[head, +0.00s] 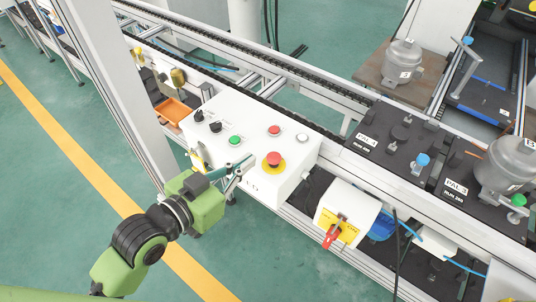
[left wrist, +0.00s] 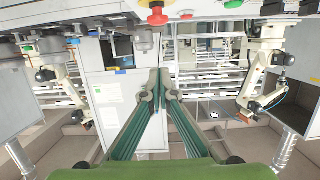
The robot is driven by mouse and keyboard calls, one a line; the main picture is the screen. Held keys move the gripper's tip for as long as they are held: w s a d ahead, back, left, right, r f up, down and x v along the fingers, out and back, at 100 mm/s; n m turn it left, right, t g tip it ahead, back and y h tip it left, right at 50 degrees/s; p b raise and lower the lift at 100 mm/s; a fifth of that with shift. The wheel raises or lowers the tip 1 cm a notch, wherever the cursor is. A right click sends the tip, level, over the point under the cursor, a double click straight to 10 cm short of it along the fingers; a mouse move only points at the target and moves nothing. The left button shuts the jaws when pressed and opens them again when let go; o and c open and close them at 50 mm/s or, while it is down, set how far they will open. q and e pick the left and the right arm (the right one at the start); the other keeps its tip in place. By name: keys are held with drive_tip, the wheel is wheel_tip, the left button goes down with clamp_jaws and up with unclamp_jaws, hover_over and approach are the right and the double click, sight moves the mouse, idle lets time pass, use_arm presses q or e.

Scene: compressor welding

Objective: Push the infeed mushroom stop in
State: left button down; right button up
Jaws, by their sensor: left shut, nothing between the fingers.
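The mushroom stop (head: 273,158) is a red round head on a yellow disc, on top of the white control box (head: 310,152). It also shows at the top of the left wrist view (left wrist: 157,18), above the fingertips. My left gripper (head: 246,162) is shut and empty. Its fingertips are just left of the mushroom stop in the head view, with a small gap in the picture. Its converging fingers fill the middle of the left wrist view (left wrist: 160,78). I cannot tell how far the red head is pressed. My right gripper is not in view.
The box also carries a green button (head: 235,140), a flat red button (head: 274,130), a white button (head: 302,138) and black selector knobs (head: 215,127). A white box with a red-handled switch (head: 331,236) is at right. A grey post (head: 113,85) stands left.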

use_arm(q)
drive_tip(key=p, duration=0.2)
hover_over(274, 158)
drive_tip(key=s+a, duration=0.1)
drive_tip(key=f, duration=0.2)
wheel_tip(274, 158, down, 3)
drive_tip(key=shift+a+r, duration=0.15)
drive_tip(key=shift+s+a+f+p, duration=0.15)
drive_tip(key=shift+f+p, duration=0.2)
drive_tip(key=shift+f, duration=0.3)
drive_tip(key=shift+f, duration=0.15)
